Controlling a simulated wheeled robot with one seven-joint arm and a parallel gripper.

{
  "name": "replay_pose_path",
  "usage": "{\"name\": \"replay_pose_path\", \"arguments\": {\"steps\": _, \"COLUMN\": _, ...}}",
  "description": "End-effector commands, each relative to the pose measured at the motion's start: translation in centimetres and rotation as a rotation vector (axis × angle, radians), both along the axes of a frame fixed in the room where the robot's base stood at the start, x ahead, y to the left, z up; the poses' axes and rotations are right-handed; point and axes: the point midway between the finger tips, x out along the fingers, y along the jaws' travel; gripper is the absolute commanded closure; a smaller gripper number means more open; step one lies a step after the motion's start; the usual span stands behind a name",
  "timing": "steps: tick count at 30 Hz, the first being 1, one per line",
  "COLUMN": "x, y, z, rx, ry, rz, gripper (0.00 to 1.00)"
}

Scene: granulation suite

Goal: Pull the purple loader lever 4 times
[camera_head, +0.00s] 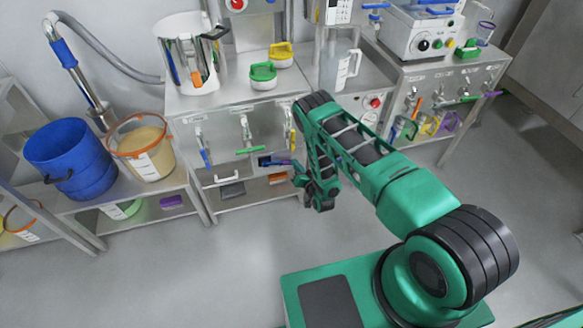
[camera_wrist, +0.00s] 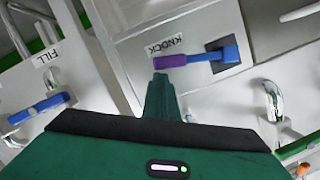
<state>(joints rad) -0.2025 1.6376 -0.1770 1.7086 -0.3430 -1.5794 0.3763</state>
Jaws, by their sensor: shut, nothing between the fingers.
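A lever with a purple grip (camera_wrist: 170,60) on a blue arm shows in the wrist view, beside a label reading KNOCK, on a dark mount in a pale panel. It also shows in the head view as a small dark blue and purple lever (camera_head: 276,162) on the front of the middle bench. My gripper (camera_wrist: 160,80) is shut and empty, its tips right at the left end of the purple grip. I cannot tell whether they touch. In the head view my gripper (camera_head: 300,178) hangs just right of the lever. Another purple handle (camera_head: 493,94) sits on the right bench.
A blue-handled valve (camera_wrist: 40,108) marked FILL is at the left of the wrist view; a metal tap (camera_wrist: 272,98) is at the right. Blue, green and yellow handles line the middle bench (camera_head: 215,115). A blue bucket (camera_head: 70,155) stands left. The floor in front is clear.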

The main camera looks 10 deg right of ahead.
Motion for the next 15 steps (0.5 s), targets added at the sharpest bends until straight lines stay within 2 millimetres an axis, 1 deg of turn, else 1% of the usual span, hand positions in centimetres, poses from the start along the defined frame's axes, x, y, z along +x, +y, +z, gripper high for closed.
{"name": "replay_pose_path", "arguments": {"steps": 1, "x": -1.3, "y": -0.1, "z": 0.0, "rx": -0.002, "ry": 0.009, "rz": 0.002, "gripper": 1.00}}
{"name": "replay_pose_path", "arguments": {"steps": 6, "x": -4.5, "y": -0.8, "z": 0.7, "rx": -0.001, "ry": 0.005, "rz": 0.002, "gripper": 1.00}}
{"name": "replay_pose_path", "arguments": {"steps": 10, "x": -6.3, "y": -1.0, "z": 1.2, "rx": -0.001, "ry": 0.001, "rz": 0.003, "gripper": 1.00}}
{"name": "replay_pose_path", "arguments": {"steps": 15, "x": -7.6, "y": -1.3, "z": 1.5, "rx": -0.001, "ry": 0.000, "rz": 0.002, "gripper": 1.00}}
